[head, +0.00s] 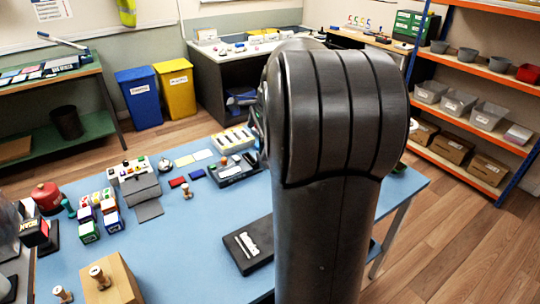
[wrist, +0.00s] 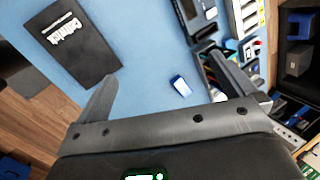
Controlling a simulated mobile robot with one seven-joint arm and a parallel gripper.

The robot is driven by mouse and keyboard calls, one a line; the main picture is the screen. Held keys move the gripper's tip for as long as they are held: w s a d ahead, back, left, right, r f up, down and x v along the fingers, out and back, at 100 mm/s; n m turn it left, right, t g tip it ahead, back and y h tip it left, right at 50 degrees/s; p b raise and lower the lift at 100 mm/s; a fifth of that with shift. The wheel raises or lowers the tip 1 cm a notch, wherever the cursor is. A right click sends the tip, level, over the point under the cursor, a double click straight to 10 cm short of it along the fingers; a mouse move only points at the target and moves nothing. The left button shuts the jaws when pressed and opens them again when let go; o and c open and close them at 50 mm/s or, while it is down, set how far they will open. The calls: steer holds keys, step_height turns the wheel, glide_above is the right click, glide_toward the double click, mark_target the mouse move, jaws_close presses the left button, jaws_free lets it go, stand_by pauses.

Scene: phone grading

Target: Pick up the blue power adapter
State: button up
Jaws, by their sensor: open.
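A small blue block with a white face (wrist: 180,86) lies on the blue table; it looks like the blue power adapter, though it is too small to be certain. My gripper (wrist: 162,70) is open and empty above the table, with the block in the gap between its fingers in the wrist view, nearer the right finger. The fingers do not appear to touch it. Another blue block (wrist: 299,23) sits in a dark open box at the right of the wrist view. My arm hides the gripper and the adapter's area in the head view.
A black flat box with white lettering (wrist: 75,45) lies left of the gripper; the head view shows a black box (head: 250,246) beside my arm. A dark tray (head: 236,170) with small items stands farther back. The table's (head: 190,240) left-centre is largely bare.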

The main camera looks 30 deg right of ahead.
steer(key=w+d+f+m, duration=0.2)
steer(key=d+f+m, duration=0.55)
steer(key=d, duration=0.45)
steer(key=w+d+f+m, duration=0.3)
steer(key=d+f+m, duration=0.3)
steer(key=d+f, duration=0.5)
steer(key=f, duration=0.1)
steer(key=w+d+f, duration=0.1)
steer(key=f, duration=0.1)
steer(key=shift+w, duration=0.2)
steer(key=x, duration=0.3)
steer(key=s+x, duration=0.1)
steer(key=x, duration=0.1)
steer(key=shift+w+a+f, duration=0.1)
steer(key=shift+f, duration=0.2)
steer(key=c, duration=0.9)
